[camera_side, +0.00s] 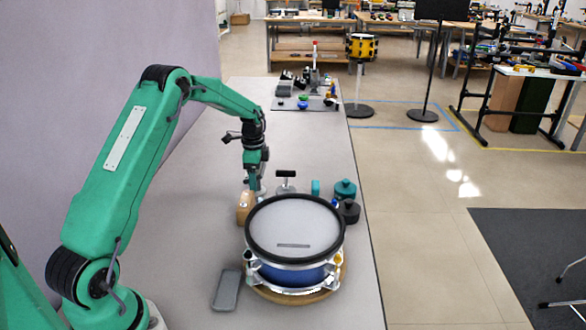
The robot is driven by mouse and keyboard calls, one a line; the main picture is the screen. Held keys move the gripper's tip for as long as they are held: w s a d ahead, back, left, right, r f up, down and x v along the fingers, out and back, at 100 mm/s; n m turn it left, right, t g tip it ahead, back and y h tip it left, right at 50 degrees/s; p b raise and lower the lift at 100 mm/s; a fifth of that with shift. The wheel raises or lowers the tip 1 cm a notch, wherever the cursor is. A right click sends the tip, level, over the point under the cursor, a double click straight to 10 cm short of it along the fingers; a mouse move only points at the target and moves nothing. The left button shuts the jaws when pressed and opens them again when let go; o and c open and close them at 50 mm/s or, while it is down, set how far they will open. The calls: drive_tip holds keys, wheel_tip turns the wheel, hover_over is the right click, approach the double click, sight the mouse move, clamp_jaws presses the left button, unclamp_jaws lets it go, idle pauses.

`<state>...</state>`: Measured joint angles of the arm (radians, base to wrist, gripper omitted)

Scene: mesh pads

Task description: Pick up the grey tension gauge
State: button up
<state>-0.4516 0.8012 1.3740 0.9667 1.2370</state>
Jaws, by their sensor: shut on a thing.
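My gripper (258,189) points down over the table, just behind the drum's left rear edge. It is shut on a small greyish thing that is mostly hidden by the fingers and the drum. I take this to be the grey tension gauge, but its shape is too small to make out. I cannot tell whether it touches the table.
A blue drum (292,270) with a pale mesh head stands on a round wooden board (268,294). A wooden block (245,206), T-handled tool (286,182), teal piece (344,188) and dark round piece (349,211) surround it. A grey slab (227,289) lies front left.

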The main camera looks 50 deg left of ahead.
drive_tip(key=shift+r, duration=0.2)
drive_tip(key=shift+w+r, duration=0.1)
drive_tip(key=shift+r, duration=0.4)
wheel_tip(320, 180, up, 3)
drive_tip(key=shift+d+r, duration=0.1)
drive_tip(key=shift+d, duration=0.05)
drive_tip(key=s+d+r, duration=0.1)
drive_tip(key=d+r, duration=0.5)
drive_tip(key=d, duration=0.5)
drive_tip(key=shift+d+r, duration=0.2)
drive_tip(key=shift+r, duration=0.1)
drive_tip(key=shift+r, duration=0.1)
